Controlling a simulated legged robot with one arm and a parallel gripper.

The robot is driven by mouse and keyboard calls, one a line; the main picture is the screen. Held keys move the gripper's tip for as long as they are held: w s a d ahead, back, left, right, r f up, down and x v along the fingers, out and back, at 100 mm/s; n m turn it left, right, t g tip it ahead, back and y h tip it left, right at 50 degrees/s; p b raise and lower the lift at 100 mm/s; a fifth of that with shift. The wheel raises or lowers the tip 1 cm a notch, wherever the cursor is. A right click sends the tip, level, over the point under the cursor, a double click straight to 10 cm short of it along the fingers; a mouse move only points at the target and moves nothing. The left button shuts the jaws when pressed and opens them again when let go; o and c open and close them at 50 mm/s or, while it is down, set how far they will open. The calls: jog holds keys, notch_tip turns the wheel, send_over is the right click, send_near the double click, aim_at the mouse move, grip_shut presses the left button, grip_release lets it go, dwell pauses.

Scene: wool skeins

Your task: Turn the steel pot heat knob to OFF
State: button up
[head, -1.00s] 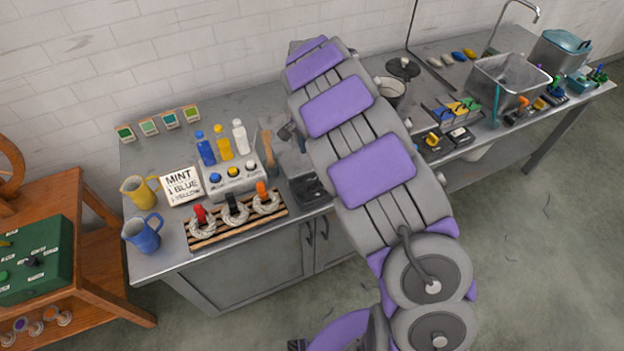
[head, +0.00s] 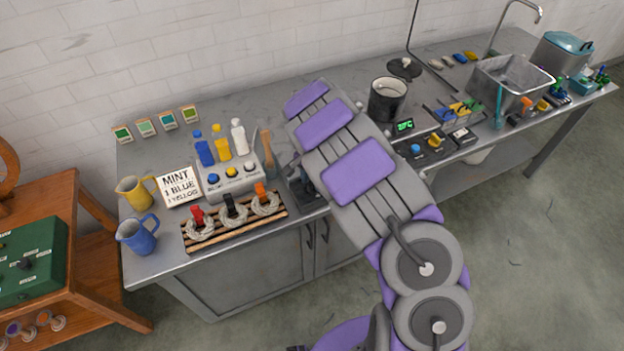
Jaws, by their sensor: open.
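The steel pot (head: 387,98) stands dark and upright on the bench at upper centre, right of my arm. A small green-lit display (head: 404,125) sits in front of it. A blue knob (head: 415,149) and a yellow knob (head: 435,140) are on dark bases in front of the pot; I cannot tell which is the heat knob or read its setting. My gripper (head: 297,166) shows only in part, as a dark shape past the left edge of my arm, above the bench. It is open and apart from the pot and knobs; its fingertips are mostly hidden.
A rack with several skeins (head: 233,222), a bottle stand (head: 229,182), a MINT card (head: 180,187) and two jugs, yellow (head: 134,193) and blue (head: 138,236), are at left. A pot lid (head: 404,68) lies behind the pot.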

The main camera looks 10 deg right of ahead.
jog(key=shift+d, duration=0.1)
jog(key=shift+c, duration=0.2)
grip_shut()
jog(key=shift+r+n+p, duration=0.1)
jog(key=shift+n+p, duration=0.85)
jog(key=shift+n, duration=0.05)
jog(key=n+p, duration=0.2)
jog(key=n, duration=0.1)
jog(key=shift+p, duration=0.3)
jog(key=n+p, duration=0.2)
jog(key=n, duration=0.1)
jog(key=shift+n, duration=0.4)
jog(key=shift+n+p, duration=0.85)
jog(key=shift+n, duration=0.65)
